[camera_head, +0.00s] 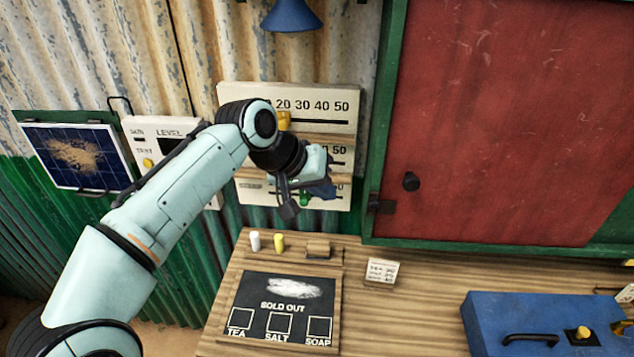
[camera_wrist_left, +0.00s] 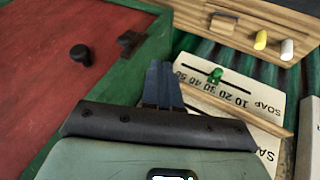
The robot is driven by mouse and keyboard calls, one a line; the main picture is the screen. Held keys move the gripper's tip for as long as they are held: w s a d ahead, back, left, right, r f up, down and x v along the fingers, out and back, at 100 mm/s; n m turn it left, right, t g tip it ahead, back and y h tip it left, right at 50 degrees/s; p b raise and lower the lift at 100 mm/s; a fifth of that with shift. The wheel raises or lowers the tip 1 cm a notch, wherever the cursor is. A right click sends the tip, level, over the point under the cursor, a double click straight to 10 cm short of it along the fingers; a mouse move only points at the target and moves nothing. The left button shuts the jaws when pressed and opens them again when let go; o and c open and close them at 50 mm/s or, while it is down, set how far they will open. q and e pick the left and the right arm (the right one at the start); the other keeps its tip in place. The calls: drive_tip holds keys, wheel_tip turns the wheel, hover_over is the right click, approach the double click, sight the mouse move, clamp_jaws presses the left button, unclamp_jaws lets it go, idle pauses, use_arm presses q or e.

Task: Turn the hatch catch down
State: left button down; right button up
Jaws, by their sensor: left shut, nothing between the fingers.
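The red hatch (camera_head: 500,110) sits in a green frame at the right of the head view, and also shows at the left of the left wrist view (camera_wrist_left: 40,80). A dark catch (camera_head: 380,207) lies sideways on the frame's lower left; it shows in the left wrist view too (camera_wrist_left: 130,42). A dark round knob (camera_head: 411,181) stands on the hatch beside it. My left gripper (camera_head: 326,190) is shut and empty, in front of the slider board, left of the catch and apart from it. Its blue fingertips (camera_wrist_left: 161,82) are together in the left wrist view.
The slider board (camera_head: 245,100) with numbered scales hangs behind my left arm. Below, a wooden counter (camera_head: 400,320) holds a chalkboard (camera_head: 262,320), chalks, a wooden block (camera_head: 318,247), a small card (camera_head: 381,271) and a blue case (camera_head: 500,315). A blue lamp (camera_head: 291,15) hangs above.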

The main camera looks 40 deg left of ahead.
sight(372, 208)
use_arm(q)
drive_tip(key=w+d+f, duration=0.3)
drive_tip(key=w+d, duration=0.1)
drive_tip(key=shift+w+d+f, duration=0.15)
drive_tip(key=shift+w+f, duration=0.05)
drive_tip(key=shift+w, duration=0.15)
use_arm(e)
drive_tip(key=shift+w+r, duration=0.15)
drive_tip(key=shift+r, duration=0.05)
use_arm(q)
drive_tip(key=shift+s+r+p, duration=0.1)
drive_tip(key=shift+p, duration=0.25)
use_arm(e)
drive_tip(key=shift+w+r, duration=0.1)
